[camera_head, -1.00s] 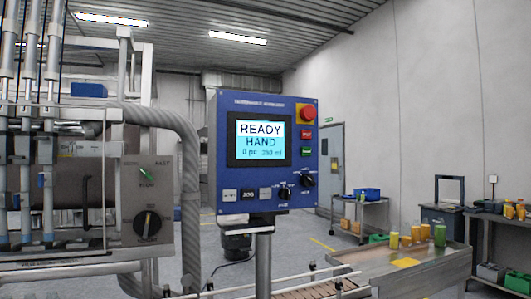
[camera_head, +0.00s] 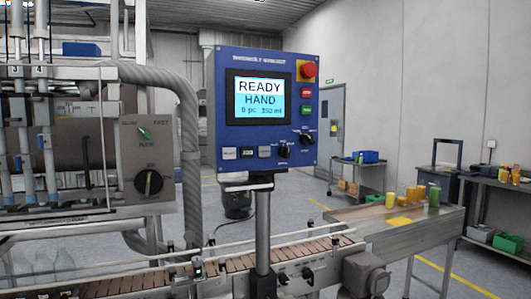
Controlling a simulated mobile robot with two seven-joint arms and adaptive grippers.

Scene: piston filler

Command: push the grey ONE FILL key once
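The blue control panel (camera_head: 220,119) stands on a grey post in the middle of the view. Its screen (camera_head: 258,99) reads READY, HAND, 0 pc and 250 ml. Below the screen is a row of small keys: a light one (camera_head: 230,153) at the left, a dark one (camera_head: 247,153) in the middle and a grey one (camera_head: 264,152) at the right. Their labels are too small to read surely, so I cannot tell which one is ONE FILL. Neither of my grippers shows in the view.
Two black knobs (camera_head: 284,152) sit right of the keys, under a red stop button (camera_head: 308,70), a red key and a green key. A conveyor (camera_head: 225,265) runs below the panel. Filler pipes and a dial box (camera_head: 148,160) stand left. A steel table (camera_head: 375,222) holds coloured jars.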

